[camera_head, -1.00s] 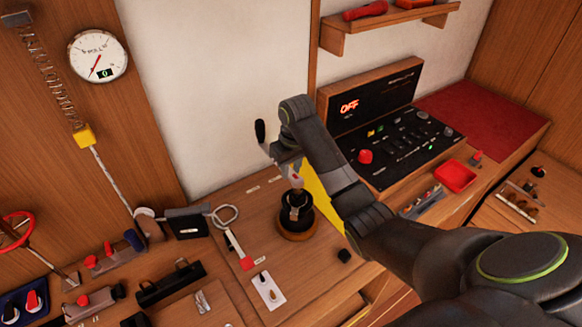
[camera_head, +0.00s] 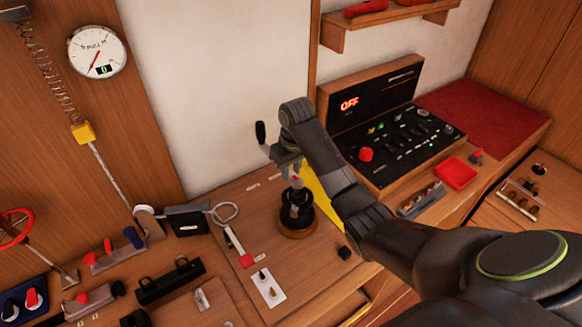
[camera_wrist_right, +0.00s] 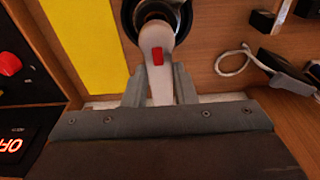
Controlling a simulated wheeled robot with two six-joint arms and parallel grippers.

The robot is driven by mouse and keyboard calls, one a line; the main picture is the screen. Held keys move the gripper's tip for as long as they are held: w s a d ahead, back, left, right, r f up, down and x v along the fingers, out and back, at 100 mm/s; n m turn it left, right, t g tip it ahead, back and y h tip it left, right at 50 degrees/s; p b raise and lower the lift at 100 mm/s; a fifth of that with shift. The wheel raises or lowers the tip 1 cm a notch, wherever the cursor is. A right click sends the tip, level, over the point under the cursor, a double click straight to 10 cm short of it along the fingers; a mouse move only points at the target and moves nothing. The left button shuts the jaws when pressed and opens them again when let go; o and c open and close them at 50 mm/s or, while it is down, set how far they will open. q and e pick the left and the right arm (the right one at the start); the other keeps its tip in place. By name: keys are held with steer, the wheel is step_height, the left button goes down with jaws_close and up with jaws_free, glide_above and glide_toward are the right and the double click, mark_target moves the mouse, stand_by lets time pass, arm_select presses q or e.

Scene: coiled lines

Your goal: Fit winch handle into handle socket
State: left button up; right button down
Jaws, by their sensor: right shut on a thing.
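The winch handle (camera_wrist_right: 157,70) is a pale metal arm with a red mark. Its black grip (camera_head: 260,132) points up in the head view. My right gripper (camera_wrist_right: 158,88) is shut on the handle, with a finger on each side of its arm. The winch (camera_head: 296,215), a black drum on a round wooden base, stands on the counter below the gripper. In the right wrist view, the handle's far end lies over the dark winch top (camera_wrist_right: 158,12). The handle socket is hidden there, so I cannot tell whether the end is in it. My left gripper is not in view.
A yellow strip (camera_head: 318,190) lies beside the winch. A black control panel (camera_head: 395,135) reading OFF stands to the right. A small black block (camera_head: 344,253) sits in front.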

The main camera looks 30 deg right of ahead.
steer(key=shift+f, duration=0.5)
steer(key=shift+f, duration=0.1)
steer(key=c, duration=0.8)
jaws_free()
steer(key=shift+r+p, duration=0.3)
steer(key=shift+r, duration=2.25)
steer(key=shift+r, duration=0.1)
